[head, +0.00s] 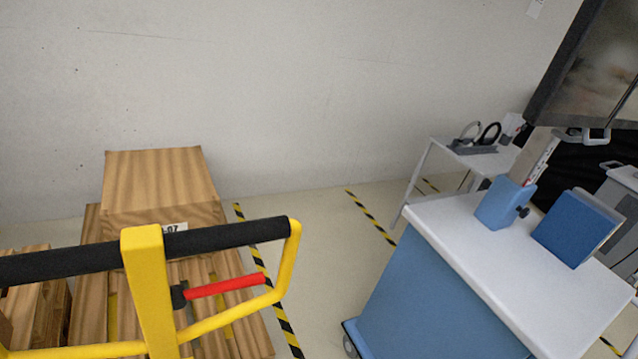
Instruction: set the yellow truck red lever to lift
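The yellow truck's handle frame (150,290) stands at the lower left, with a black grip bar (220,238) across its top. The red lever (225,287) sits inside the right half of the handle loop. It comes out of a dark pivot beside the central yellow post and points right, tilted slightly up, its tip near the yellow side tube. My gripper is not in view. The truck's lower body is out of frame.
Behind the handle are wooden pallets with a wooden crate (160,185). At right stands a blue cart (430,300) with a white top, bearing blue items. A white table (440,152) and a dark screen (590,70) are farther back. Striped tape marks the floor.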

